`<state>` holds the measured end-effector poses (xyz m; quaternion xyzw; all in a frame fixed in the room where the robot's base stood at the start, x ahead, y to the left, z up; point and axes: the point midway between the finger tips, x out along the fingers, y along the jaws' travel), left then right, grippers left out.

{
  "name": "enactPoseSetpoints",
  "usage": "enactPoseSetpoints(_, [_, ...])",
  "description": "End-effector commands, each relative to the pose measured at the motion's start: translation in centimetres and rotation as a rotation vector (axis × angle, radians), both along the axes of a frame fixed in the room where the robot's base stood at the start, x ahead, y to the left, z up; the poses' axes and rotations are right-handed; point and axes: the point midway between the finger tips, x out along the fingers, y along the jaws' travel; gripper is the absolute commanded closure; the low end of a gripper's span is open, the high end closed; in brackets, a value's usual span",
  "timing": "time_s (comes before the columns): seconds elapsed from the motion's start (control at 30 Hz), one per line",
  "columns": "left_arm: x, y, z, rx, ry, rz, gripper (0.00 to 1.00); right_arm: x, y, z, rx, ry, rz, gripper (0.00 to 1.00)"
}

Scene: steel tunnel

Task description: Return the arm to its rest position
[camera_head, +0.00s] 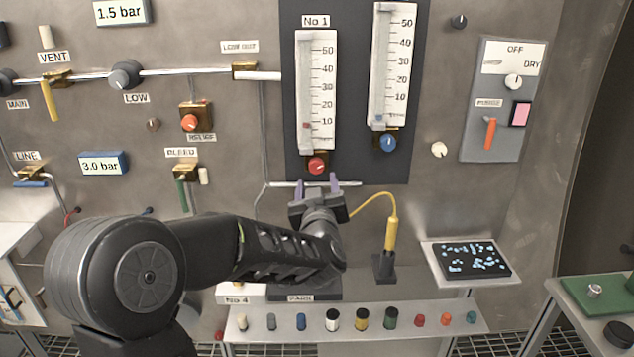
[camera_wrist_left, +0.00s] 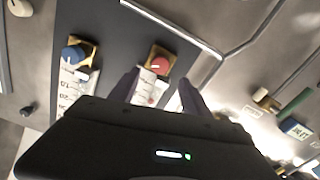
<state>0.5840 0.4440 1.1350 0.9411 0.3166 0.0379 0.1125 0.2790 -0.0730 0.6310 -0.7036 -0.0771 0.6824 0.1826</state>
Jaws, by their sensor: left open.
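My left arm comes in from the left in the head view. Its gripper (camera_head: 319,186) is in front of the wall panel, just below the red knob (camera_head: 317,165) of the left flow gauge (camera_head: 317,90). The two purple-grey fingers are apart with nothing between them. In the left wrist view the open fingers (camera_wrist_left: 158,95) point toward the panel, with the red knob (camera_wrist_left: 160,64) beyond them and the blue knob (camera_wrist_left: 73,56) to the left. I cannot tell how far the fingertips are from the panel. My right gripper is in neither view.
A shelf (camera_head: 270,330) with several small bottles and caps runs below the arm. A yellow-handled probe (camera_head: 390,233) with a cable stands right of the gripper. A tray with a dark screen (camera_head: 470,259) and a green mat (camera_head: 603,294) are to the right. Valves and pipes line the left wall.

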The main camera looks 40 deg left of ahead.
Motion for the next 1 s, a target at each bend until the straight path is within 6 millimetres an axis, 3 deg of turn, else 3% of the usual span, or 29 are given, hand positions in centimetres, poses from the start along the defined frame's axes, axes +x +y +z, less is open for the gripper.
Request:
enactPoseSetpoints(0.57, [0.0,0.0,-0.1,-0.013,-0.005,-0.002,0.44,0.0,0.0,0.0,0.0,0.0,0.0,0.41])
enactPoseSetpoints(0.67, [0.7,-1.1,-1.0,-0.065,-0.003,-0.051,0.44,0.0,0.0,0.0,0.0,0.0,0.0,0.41])
enactPoseSetpoints(0.77, [1.6,-3.9,-3.2,-0.115,0.038,-0.146,0.44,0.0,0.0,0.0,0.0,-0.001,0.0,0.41])
enactPoseSetpoints(0.87, [2.5,-7.8,-7.5,-0.162,0.127,-0.252,0.44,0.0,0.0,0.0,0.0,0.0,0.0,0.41])
enactPoseSetpoints(1.0, [2.1,-14.1,-16.3,-0.24,0.318,-0.404,0.44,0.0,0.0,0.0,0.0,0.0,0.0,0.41])
